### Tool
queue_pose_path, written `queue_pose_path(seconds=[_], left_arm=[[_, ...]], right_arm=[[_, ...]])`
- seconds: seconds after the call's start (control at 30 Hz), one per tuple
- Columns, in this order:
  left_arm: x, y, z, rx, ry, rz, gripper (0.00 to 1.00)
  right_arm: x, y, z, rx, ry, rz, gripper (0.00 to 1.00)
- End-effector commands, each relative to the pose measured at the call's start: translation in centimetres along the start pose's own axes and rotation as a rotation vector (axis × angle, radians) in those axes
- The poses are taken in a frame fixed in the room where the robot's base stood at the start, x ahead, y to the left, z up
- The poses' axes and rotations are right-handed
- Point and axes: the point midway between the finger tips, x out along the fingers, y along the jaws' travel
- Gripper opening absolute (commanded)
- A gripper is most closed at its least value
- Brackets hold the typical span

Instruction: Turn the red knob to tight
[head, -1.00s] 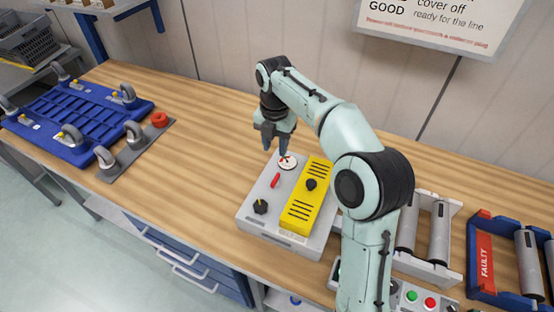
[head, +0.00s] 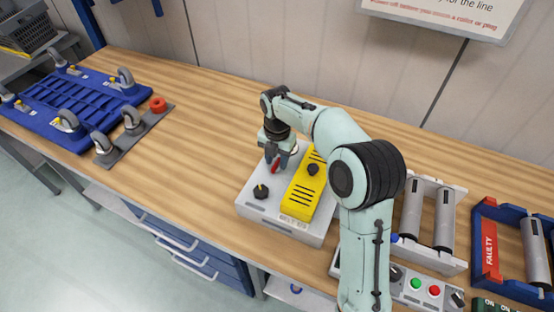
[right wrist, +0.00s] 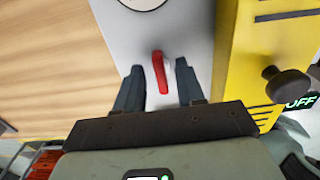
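The red knob (head: 275,167) is a narrow red bar on the light grey top of a box (head: 265,222), left of a yellow cover (head: 300,194). It also shows in the right wrist view (right wrist: 160,72), slightly tilted. My right gripper (head: 277,162) is over it, pointing down. In the right wrist view its two fingers (right wrist: 158,80) stand open on either side of the knob, with a visible gap on each side. Any marks around the knob are hidden or cannot be read. My left gripper is not in view.
A black knob (head: 261,191) sits on the box's front left, and another black knob (head: 313,169) on the yellow cover. A blue caster frame (head: 65,110) lies at the left. Rollers in a grey holder (head: 412,210) stand at the right. Bare bench lies left of the box.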

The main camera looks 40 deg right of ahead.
Motion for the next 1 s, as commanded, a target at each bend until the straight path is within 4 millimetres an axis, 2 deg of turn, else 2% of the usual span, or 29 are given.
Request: queue_pose_path(seconds=[0.27, 0.4, 0.77, 1.0], left_arm=[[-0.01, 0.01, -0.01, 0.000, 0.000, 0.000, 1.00], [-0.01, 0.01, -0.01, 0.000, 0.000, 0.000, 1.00], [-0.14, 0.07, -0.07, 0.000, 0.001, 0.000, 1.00], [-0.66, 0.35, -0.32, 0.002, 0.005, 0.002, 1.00]], right_arm=[[0.15, -0.01, 0.00, 0.000, 0.000, 0.000, 0.38], [0.13, -0.01, 0.00, 0.001, 0.000, 0.000, 0.00], [0.08, -0.02, 0.01, 0.027, 0.000, 0.000, 0.00], [0.04, -0.11, 0.07, 0.149, 0.000, -0.001, 0.00]])
